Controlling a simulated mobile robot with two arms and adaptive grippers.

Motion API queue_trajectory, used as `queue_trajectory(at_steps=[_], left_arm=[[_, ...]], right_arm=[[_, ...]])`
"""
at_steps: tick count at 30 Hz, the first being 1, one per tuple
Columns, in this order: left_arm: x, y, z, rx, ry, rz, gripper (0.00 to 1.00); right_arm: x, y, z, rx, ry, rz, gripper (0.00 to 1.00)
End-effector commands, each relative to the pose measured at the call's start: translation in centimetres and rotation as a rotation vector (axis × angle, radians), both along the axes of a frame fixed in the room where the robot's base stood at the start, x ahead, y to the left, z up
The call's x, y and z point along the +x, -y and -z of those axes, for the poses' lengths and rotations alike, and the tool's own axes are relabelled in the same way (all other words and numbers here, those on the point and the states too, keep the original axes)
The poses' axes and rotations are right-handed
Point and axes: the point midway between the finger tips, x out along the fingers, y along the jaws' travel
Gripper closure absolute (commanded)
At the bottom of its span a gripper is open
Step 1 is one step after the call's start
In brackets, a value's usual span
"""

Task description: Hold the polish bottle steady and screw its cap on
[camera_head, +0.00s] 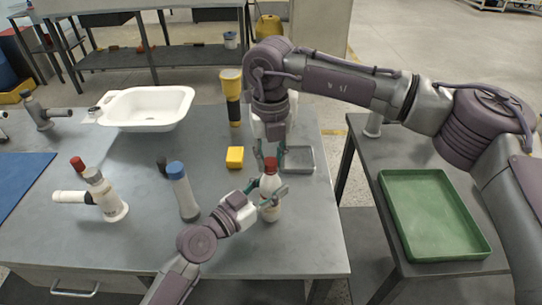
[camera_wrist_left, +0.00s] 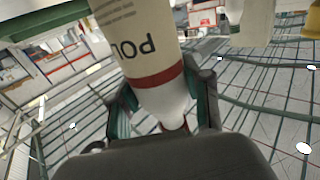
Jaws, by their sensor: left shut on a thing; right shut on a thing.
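The white polish bottle (camera_head: 270,213) stands upright near the front right of the grey table. My left gripper (camera_head: 268,196) is shut around its upper part from the side. In the left wrist view the bottle (camera_wrist_left: 155,65), with upside-down lettering and a red band, sits between the left fingers (camera_wrist_left: 165,105). The red cap (camera_head: 270,181) is at the bottle's top. My right gripper (camera_head: 270,161) points down from above and is shut on the cap. The cap looks in line with the bottle, but fingers partly hide the joint, so I cannot tell how tightly it sits.
A green tray (camera_head: 433,213) is on the right table.

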Motion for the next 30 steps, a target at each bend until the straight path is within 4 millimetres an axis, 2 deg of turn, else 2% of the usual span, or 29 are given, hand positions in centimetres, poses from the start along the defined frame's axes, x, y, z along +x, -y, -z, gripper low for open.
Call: queue_trajectory(at_steps=[12, 18, 26, 30], left_arm=[[-0.04, 0.03, 0.08, 0.001, -0.001, 0.001, 1.00], [-0.04, 0.03, 0.08, 0.001, -0.001, 0.001, 1.00], [-0.05, 0.04, 0.07, 0.001, -0.001, 0.001, 1.00], [-0.04, 0.05, 0.11, 0.001, -0.001, 0.002, 1.00]], right_arm=[[0.10, -0.18, -0.01, 0.001, 0.001, 0.993, 0.80], [0.18, -0.20, 0.02, 0.001, 0.001, 1.422, 0.80], [0.10, -0.47, -0.06, 0.000, 0.007, 1.859, 0.80], [-0.38, -1.02, 0.19, -0.009, -0.001, 1.960, 0.78]])
